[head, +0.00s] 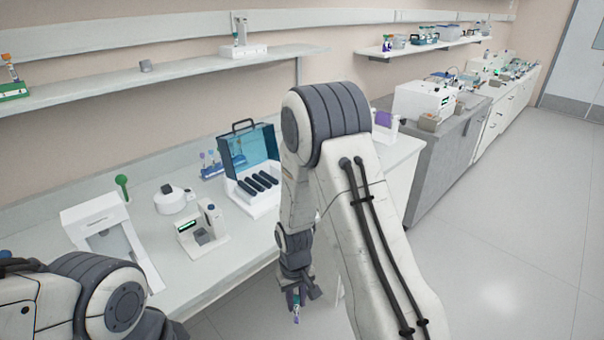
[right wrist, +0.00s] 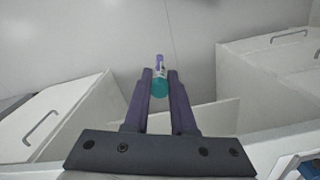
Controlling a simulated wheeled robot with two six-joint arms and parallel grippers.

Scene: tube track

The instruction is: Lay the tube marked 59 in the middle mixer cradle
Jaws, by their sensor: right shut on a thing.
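My right gripper (head: 298,292) is shut on a small tube (head: 296,312), held in front of the bench edge, over the floor. In the right wrist view the tube (right wrist: 160,73) stands out between the fingertips (right wrist: 160,92), with a teal end near me, a pale label and a purple far end. Its number cannot be read. A white mixer (head: 252,198) with a raised clear blue lid (head: 250,148) stands on the bench, left of my right arm. Several dark cradles (head: 258,182) lie side by side in it and look empty. My left gripper is out of view.
On the bench (head: 225,262) stand a white device with a small screen (head: 202,228), a round white device (head: 172,198), a white frame-like device (head: 105,228) and a rack of tubes (head: 212,165). Shelves run above. White drawers (right wrist: 60,115) show below the right wrist.

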